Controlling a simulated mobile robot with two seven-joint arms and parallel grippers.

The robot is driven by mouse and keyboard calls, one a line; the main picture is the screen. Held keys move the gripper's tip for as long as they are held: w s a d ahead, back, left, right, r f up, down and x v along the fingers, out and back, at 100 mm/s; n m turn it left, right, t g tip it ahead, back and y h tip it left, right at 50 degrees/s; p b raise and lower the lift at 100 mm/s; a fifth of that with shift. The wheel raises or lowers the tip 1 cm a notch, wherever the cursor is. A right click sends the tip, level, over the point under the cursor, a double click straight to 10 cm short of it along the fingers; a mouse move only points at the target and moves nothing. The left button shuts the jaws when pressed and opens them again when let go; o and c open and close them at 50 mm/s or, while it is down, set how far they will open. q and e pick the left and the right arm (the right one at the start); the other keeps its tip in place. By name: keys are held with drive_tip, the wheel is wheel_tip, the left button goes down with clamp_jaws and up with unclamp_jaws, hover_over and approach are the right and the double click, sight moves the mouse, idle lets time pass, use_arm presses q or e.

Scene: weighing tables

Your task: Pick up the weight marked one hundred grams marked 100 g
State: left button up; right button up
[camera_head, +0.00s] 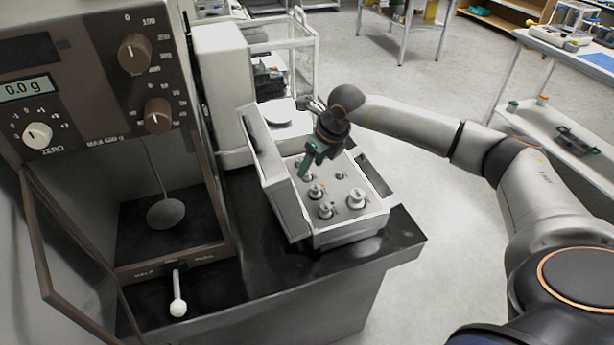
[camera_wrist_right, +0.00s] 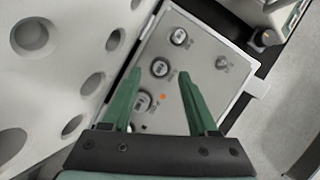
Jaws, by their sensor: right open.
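An open grey weight box (camera_head: 350,238) stands on the dark tabletop and holds several metal knobbed weights. A larger weight (camera_head: 356,198), a front weight (camera_head: 326,210) and a middle weight (camera_head: 316,191) show in the head view. The markings are too small to read, so I cannot tell which is 100 g. My right gripper (camera_head: 307,170), with green fingers, is over the back left part of the box. In the right wrist view its fingers are open with a weight (camera_wrist_right: 160,68) appearing between them; other weights (camera_wrist_right: 179,37) (camera_wrist_right: 142,103) lie along the same row. My left gripper is not in view.
A brown balance (camera_head: 85,100) reading 0.0 g, with a hanging pan (camera_head: 166,213) and an open glass door, stands left. A white balance (camera_head: 222,85) is behind the box. The box's raised lid (camera_wrist_right: 60,30), with round recesses, is close beside the right gripper. The table's front edge is near.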

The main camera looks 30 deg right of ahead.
sight(307, 178)
drive_tip(key=shift+x, duration=1.45)
drive_tip(key=shift+c, duration=0.4)
clamp_jaws()
